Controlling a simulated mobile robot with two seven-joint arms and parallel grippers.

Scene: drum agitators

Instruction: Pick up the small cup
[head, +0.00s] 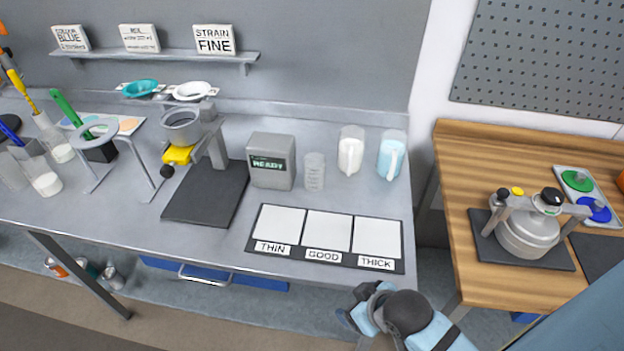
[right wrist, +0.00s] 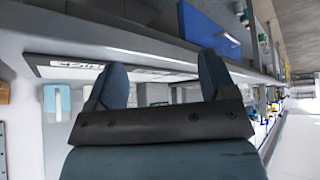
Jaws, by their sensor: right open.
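A small clear cup (head: 315,172) with faint markings stands upright on the grey bench, just right of the grey box reading READY. A grey metal cup (head: 183,130) sits in a stand over a dark base. My right gripper (head: 362,306) is low at the bench's front edge, below the THICK square and well apart from both cups. In the right wrist view my right gripper (right wrist: 163,82) has its two blue fingers spread with nothing between them. I cannot make out the clear cup in that view. My left gripper is not in view.
The READY box (head: 272,162) is close to the clear cup. A white jug (head: 351,150) and a light-blue jug (head: 391,154) stand to its right. The THIN, GOOD, THICK mat (head: 326,258) lies in front. A wooden table (head: 480,177) with a drum is at right.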

